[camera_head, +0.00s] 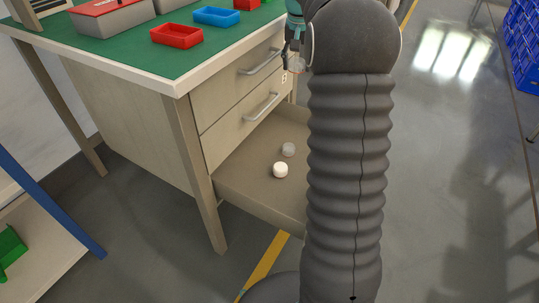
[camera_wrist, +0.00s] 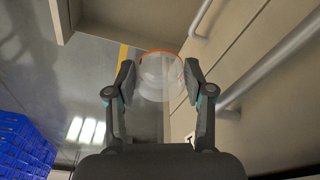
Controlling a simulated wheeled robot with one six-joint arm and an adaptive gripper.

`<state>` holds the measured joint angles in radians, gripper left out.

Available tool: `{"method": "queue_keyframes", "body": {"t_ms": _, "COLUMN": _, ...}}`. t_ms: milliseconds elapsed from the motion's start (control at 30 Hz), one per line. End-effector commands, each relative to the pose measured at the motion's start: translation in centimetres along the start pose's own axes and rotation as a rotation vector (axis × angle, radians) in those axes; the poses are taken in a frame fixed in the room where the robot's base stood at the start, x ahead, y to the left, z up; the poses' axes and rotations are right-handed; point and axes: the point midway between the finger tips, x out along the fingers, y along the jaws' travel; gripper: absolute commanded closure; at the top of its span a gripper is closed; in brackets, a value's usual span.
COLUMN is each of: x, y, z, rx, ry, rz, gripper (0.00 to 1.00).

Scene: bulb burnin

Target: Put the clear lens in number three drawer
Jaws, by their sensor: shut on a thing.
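My gripper (camera_wrist: 160,80) is shut on the clear lens (camera_wrist: 161,72), a transparent round piece with an orange rim, held between the two fingertips. In the head view the lens (camera_head: 296,65) shows faintly beside the drawer fronts, with my arm covering much of the area to the right. The lowest drawer (camera_head: 232,187) of the bench is pulled open, below the lens. A white round piece (camera_head: 280,170) and a greyish, clear-looking round piece (camera_head: 288,149) lie in it. My arm hides the drawer's right part.
Two shut drawers with bar handles (camera_head: 262,107) are above the open one. The green bench top (camera_head: 120,52) carries a red tray (camera_head: 176,35), a blue tray (camera_head: 216,16) and grey boxes. Blue crates (camera_head: 523,45) stand at right. The floor between is clear.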

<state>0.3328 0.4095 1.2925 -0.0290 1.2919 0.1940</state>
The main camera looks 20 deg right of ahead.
Motion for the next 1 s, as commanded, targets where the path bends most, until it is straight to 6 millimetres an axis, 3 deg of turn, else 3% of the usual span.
{"method": "queue_keyframes", "body": {"t_ms": 33, "x": 2.8, "y": 0.3, "z": -0.2, "rx": 0.004, "ry": -0.006, "rz": 0.001, "gripper": 0.61}}
{"method": "queue_keyframes", "body": {"t_ms": 400, "x": 19.4, "y": 1.5, "z": -4.3, "rx": 0.000, "ry": -0.006, "rz": -0.002, "gripper": 0.61}}
{"method": "queue_keyframes", "body": {"t_ms": 600, "x": 26.4, "y": 2.2, "z": -5.2, "rx": -0.003, "ry": -0.003, "rz": -0.003, "gripper": 0.61}}
{"method": "queue_keyframes", "body": {"t_ms": 767, "x": 28.8, "y": 2.4, "z": -5.4, "rx": -0.004, "ry": 0.000, "rz": -0.004, "gripper": 0.61}}
{"method": "queue_keyframes", "body": {"t_ms": 867, "x": 29.0, "y": 2.1, "z": -4.8, "rx": -0.006, "ry": 0.001, "rz": -0.004, "gripper": 0.61}}
{"method": "queue_keyframes", "body": {"t_ms": 1000, "x": 28.6, "y": 1.2, "z": -2.5, "rx": -0.008, "ry": 0.001, "rz": -0.004, "gripper": 0.61}}
